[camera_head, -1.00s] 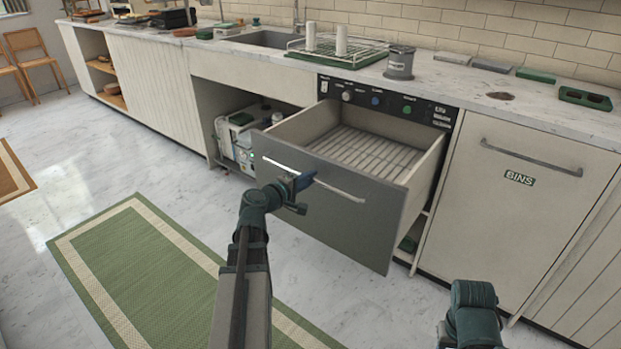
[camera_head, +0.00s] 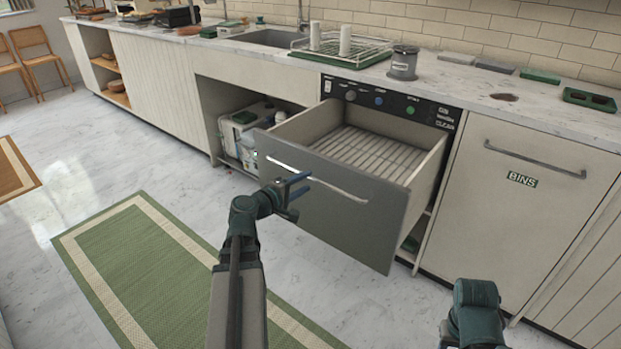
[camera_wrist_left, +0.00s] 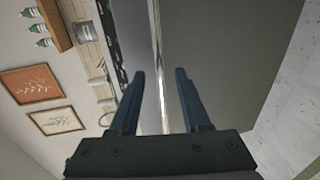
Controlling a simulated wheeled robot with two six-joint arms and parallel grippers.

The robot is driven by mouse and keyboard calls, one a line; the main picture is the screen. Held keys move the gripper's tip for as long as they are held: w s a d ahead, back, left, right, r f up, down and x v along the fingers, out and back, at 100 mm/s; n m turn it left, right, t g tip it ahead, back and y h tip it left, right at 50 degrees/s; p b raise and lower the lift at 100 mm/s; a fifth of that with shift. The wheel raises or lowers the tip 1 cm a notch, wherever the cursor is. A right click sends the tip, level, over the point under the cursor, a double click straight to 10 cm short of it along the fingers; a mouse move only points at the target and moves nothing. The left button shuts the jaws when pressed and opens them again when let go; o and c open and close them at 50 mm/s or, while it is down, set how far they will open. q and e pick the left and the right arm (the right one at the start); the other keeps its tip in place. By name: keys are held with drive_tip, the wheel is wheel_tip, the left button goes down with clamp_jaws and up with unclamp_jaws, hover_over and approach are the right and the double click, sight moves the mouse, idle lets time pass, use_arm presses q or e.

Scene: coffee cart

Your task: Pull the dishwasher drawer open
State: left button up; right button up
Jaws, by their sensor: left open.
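The dishwasher drawer (camera_head: 360,215) is pulled out from under the counter, its grey front well clear of the cabinet and its slatted rack (camera_head: 372,152) showing from above. A metal bar handle (camera_head: 338,187) runs across the front. My left gripper (camera_head: 303,184) is open at the left part of the handle. In the left wrist view its two blue fingers (camera_wrist_left: 160,72) stand apart, with the handle (camera_wrist_left: 156,40) running between them in the picture. I cannot tell whether they touch it. Only part of my right arm shows at the lower right; its gripper is out of view.
A control panel (camera_head: 395,103) sits above the drawer. An open bay with a white machine (camera_head: 240,135) is left of it, and the bins door (camera_head: 535,200) is right. A green rug (camera_head: 150,265) lies on the floor, with bare floor around it.

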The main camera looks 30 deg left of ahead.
use_arm(q)
drive_tip(key=shift+v, duration=1.6)
